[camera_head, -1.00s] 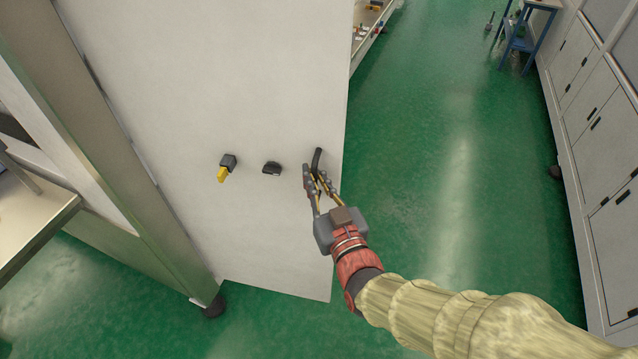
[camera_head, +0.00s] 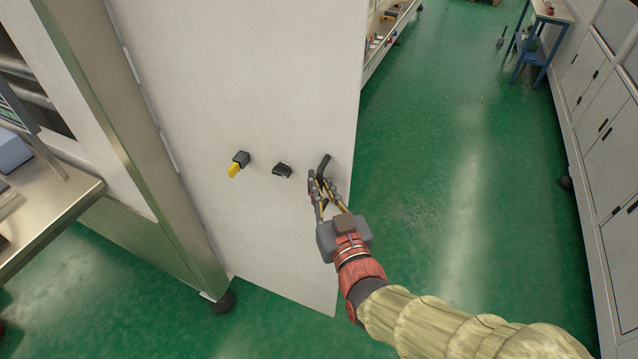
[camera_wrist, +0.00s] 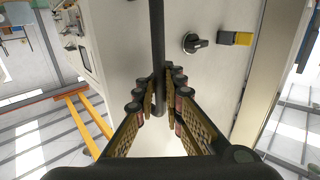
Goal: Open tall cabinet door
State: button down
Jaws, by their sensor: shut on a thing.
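The tall cabinet door (camera_head: 250,85) is a plain light-grey panel, standing out from the metal cabinet frame (camera_head: 135,120) at its left. Its black bar handle (camera_head: 323,165) is near the door's right edge. It also shows in the wrist view (camera_wrist: 158,45), running down between the fingers. My gripper (camera_head: 325,190) is shut on the handle's lower part, with a finger on each side; the wrist view shows the fingertips (camera_wrist: 156,90) around it. A black knob (camera_head: 282,170) and a grey-and-yellow switch (camera_head: 238,163) sit on the door left of the handle.
Green floor (camera_head: 450,150) is open right of the door. White cabinets (camera_head: 615,170) line the right side. A blue stand (camera_head: 535,45) is at the far right, and a shelf with small items (camera_head: 385,35) is behind the door. A metal worktop (camera_head: 60,215) is at left.

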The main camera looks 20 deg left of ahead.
jog(key=c, duration=2)
grip_release()
jog(key=shift+d, duration=0.1)
jog(key=v, duration=1.2)
jog(key=s+d+f+g+h, duration=0.1)
jog(key=s+f+g+h, duration=0.1)
jog(key=s+f+g, duration=0.3)
jog(key=s+d+f+g+h, duration=0.1)
jog(key=d+f+g+h, duration=0.15)
jog(key=f, duration=0.45)
jog(key=d+r+m+h, duration=0.1)
jog(key=d+r+m, duration=0.1)
jog(key=d, duration=0.5)
jog(key=d+r+m+g+h, duration=0.1)
jog(key=d+r+m+h, duration=0.1)
jog(key=d+r, duration=0.3)
jog(key=d+r+m+g+h, duration=0.1)
jog(key=d+r, duration=0.3)
jog(key=d, duration=0.7)
jog(key=shift+s+r+m+h, duration=0.15)
jog(key=shift+s+m+h, duration=0.25)
jog(key=shift+m+h, duration=0.45)
